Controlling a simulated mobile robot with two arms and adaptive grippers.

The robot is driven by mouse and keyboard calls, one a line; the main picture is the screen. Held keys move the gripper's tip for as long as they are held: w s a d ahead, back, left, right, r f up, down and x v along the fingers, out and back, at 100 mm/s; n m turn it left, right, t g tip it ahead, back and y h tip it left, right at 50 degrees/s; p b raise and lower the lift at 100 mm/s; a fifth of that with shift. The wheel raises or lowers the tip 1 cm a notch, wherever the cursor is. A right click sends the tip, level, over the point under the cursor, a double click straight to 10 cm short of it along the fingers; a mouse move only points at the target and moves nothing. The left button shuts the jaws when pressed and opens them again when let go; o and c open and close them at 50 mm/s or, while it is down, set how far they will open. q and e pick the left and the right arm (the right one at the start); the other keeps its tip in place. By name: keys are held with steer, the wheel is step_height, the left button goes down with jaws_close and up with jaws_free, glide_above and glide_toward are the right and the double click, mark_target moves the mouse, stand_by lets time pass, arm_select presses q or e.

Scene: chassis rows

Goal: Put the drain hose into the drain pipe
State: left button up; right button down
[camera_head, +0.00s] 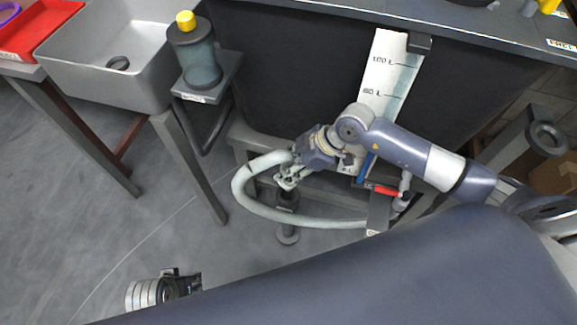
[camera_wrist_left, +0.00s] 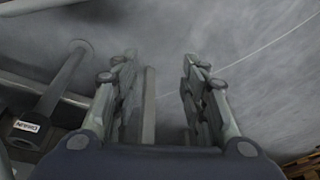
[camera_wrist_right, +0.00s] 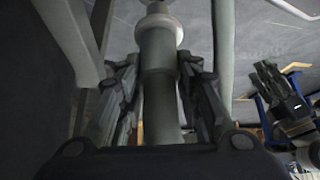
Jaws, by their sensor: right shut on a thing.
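The pale grey-green drain hose (camera_head: 245,190) loops left and round to the right under my right arm. My right gripper (camera_head: 288,183) is shut on the hose near its end. In the right wrist view the held hose part (camera_wrist_right: 160,95) runs straight out between the fingers, with a light ring (camera_wrist_right: 157,28) beyond. The dark drain pipe (camera_head: 287,220) stands on the floor directly below the right gripper; its mouth is partly hidden, and I cannot tell if the hose enters it. My left gripper (camera_wrist_left: 157,85) is open and empty, low at the left.
A grey sink (camera_head: 110,70) and a small shelf with a yellow-capped bottle (camera_head: 200,62) stand at the left. A level scale (camera_head: 390,70) hangs on the dark panel.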

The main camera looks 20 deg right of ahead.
arm_select(q)
steer(key=w+b+v, duration=0.1)
steer(key=b+v, duration=0.1)
steer(key=v, duration=0.8)
steer(key=shift+a+r+t+b, duration=0.15)
steer(key=shift+r+t+b, duration=0.15)
steer(key=shift+r+b, duration=0.15)
arm_select(e)
step_height(320, 180, down, 2)
steer(key=shift+f, duration=0.2)
arm_select(q)
steer(key=shift+w+r, duration=0.1)
arm_select(e)
steer(key=shift+p, duration=0.3)
arm_select(q)
steer(key=shift+p+x, duration=0.3)
steer(key=shift+x, duration=1.5)
steer(key=shift+f+p, duration=0.3)
steer(key=shift+f, duration=0.6)
